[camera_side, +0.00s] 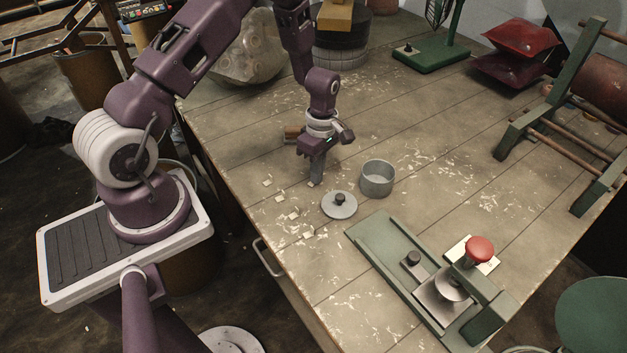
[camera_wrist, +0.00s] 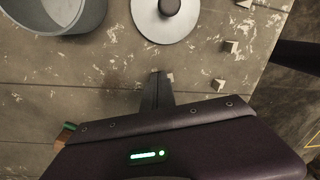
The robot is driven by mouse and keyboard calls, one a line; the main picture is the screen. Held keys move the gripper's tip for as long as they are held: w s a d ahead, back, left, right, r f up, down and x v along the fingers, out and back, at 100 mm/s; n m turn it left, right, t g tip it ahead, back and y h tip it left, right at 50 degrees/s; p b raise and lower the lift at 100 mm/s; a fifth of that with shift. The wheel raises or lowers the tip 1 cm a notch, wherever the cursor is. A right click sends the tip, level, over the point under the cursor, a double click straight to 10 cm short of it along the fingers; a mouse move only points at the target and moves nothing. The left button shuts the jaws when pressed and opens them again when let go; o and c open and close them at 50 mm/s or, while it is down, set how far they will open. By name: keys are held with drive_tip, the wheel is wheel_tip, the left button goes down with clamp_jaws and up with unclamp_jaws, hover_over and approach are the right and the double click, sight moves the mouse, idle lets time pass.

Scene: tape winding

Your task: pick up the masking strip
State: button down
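Several small pale squares, which look like masking strip pieces, lie in a row along the table's left edge; one (camera_side: 280,198) is near the middle of that row. In the wrist view, similar small pieces with dark sides show at the upper right, one of them here (camera_wrist: 230,47). My gripper (camera_side: 316,180) points down at the tabletop, right of the row and left of the grey cup. Its dark fingers (camera_wrist: 157,76) look closed together in the wrist view. No strip is clearly visible between them. A small pale patch shows by the fingertips, but I cannot tell what it is.
A grey round lid with a knob (camera_side: 339,204) and an open grey cup (camera_side: 377,178) stand close to my gripper. A green fixture (camera_side: 385,259) with a red knob (camera_side: 479,250) is at front right. A small brown item (camera_side: 292,132) is behind my gripper. The table's centre right is clear.

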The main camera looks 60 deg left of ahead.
idle(0.6)
wheel_tip(320, 180, up, 10)
drive_tip(key=shift+r, duration=0.1)
idle(0.3)
drive_tip(key=shift+r, duration=1.65)
